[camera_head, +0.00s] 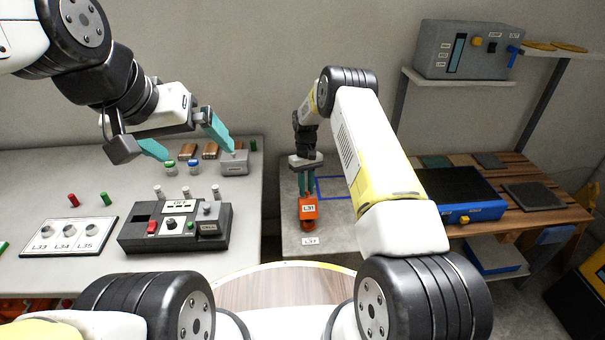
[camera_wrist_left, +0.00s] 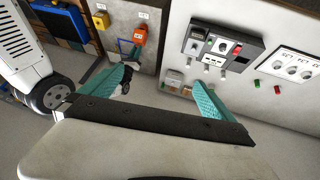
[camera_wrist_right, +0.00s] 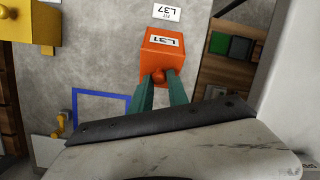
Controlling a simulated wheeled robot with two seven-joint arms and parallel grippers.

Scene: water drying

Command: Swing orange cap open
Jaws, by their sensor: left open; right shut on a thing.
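The orange cap (camera_head: 308,207), a box-like piece labelled L31, is on the grey table under my right arm. It also shows in the right wrist view (camera_wrist_right: 160,50) and, small, in the left wrist view (camera_wrist_left: 139,37). My right gripper (camera_head: 306,194) points down at it, with its teal fingers closed around a small round orange knob (camera_wrist_right: 158,76) on the cap's near side. What is under the cap is hidden. My left gripper (camera_head: 198,153) is open and empty above the back of the left table, its fingers wide apart.
The left table holds a dark control box (camera_head: 175,228), a white L33–L35 panel (camera_head: 68,238), small vials (camera_head: 193,167) and a grey box (camera_head: 235,162). A blue square outline (camera_wrist_right: 101,92) lies near the cap. A yellow fixture (camera_wrist_right: 30,22) stands nearby. A blue device (camera_head: 470,212) sits on the right bench.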

